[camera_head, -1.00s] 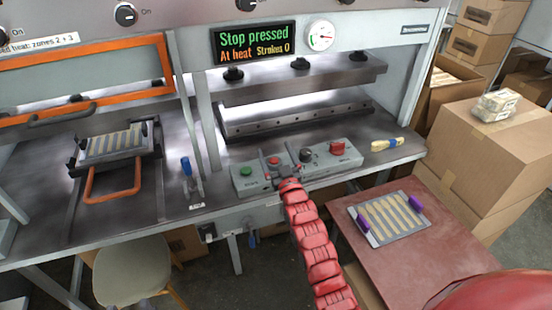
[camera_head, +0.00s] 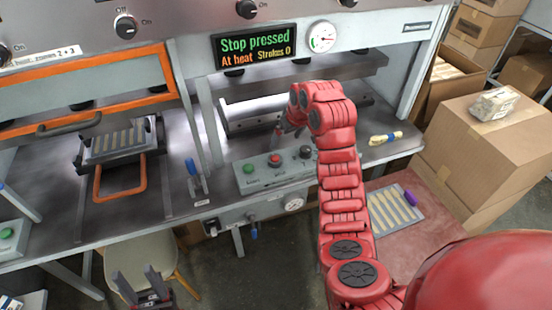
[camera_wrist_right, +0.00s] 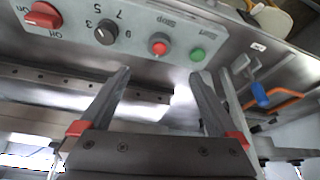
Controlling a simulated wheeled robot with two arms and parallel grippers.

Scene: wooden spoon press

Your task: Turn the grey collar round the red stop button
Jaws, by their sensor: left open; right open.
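The red stop button (camera_head: 275,160) sits on the grey control box at the front of the press bench. It also shows in the right wrist view (camera_wrist_right: 159,45), under the word "Stop". A grey collar rings its base, too small to tell how it is turned. My right gripper (camera_wrist_right: 160,74) is open and empty, with its fingertips apart from the button and towards the press side of it. In the head view my right wrist is raised over the box's right part. My left gripper (camera_head: 138,280) is open and empty at the bottom left, well away from the box.
The green start button (camera_wrist_right: 197,54) is beside the stop button; the dial (camera_wrist_right: 105,32) and red switch (camera_wrist_right: 43,15) are on its other side. A blue-handled lever (camera_head: 192,170) stands left of the box. The display (camera_head: 254,45) reads "Stop pressed", "At heat", "Strokes 0".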

